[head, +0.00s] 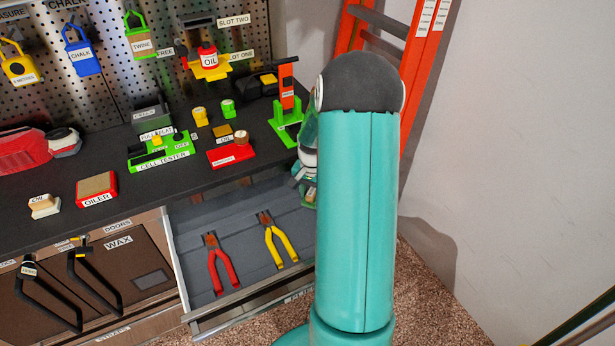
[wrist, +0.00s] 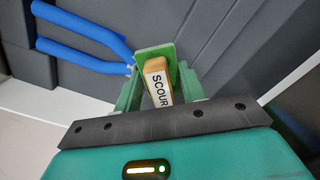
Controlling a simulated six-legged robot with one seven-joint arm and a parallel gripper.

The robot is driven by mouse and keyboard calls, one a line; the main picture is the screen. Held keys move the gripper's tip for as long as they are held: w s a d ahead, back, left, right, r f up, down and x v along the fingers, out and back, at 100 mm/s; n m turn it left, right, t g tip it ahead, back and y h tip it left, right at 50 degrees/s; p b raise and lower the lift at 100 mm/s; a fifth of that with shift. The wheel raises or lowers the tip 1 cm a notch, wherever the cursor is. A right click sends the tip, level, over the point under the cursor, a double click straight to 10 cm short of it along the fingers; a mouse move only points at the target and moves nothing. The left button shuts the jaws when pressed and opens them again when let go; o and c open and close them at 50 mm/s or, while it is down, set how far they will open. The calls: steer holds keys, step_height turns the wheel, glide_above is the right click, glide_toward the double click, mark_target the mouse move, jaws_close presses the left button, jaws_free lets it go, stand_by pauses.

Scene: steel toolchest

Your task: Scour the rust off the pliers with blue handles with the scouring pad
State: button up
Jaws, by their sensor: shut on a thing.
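The scouring pad (wrist: 157,80) is a tan block marked SCOUR with a green face. My gripper (wrist: 158,88) is shut on it, a finger on each side. The blue-handled pliers (wrist: 82,42) lie in the grey drawer at the upper left of the wrist view, handles pointing left. Their head is mostly hidden behind the pad, so I cannot tell whether pad and pliers touch or how much rust is there. In the head view my arm hides these pliers, and only part of my gripper (head: 307,180) shows at the arm's left edge.
The open drawer (head: 190,220) also holds red-handled pliers (head: 218,264) and yellow-handled pliers (head: 275,240) to the left of my arm. The black worktop (head: 130,205) above carries an oiler (head: 96,188), a cell tester (head: 162,152) and other items. An orange ladder (head: 415,75) stands behind my arm.

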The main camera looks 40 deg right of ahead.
steer(key=shift+w+a, duration=0.15)
steer(key=shift+a, duration=0.25)
steer(key=shift+d+r, duration=0.15)
steer(key=shift+r, duration=3.85)
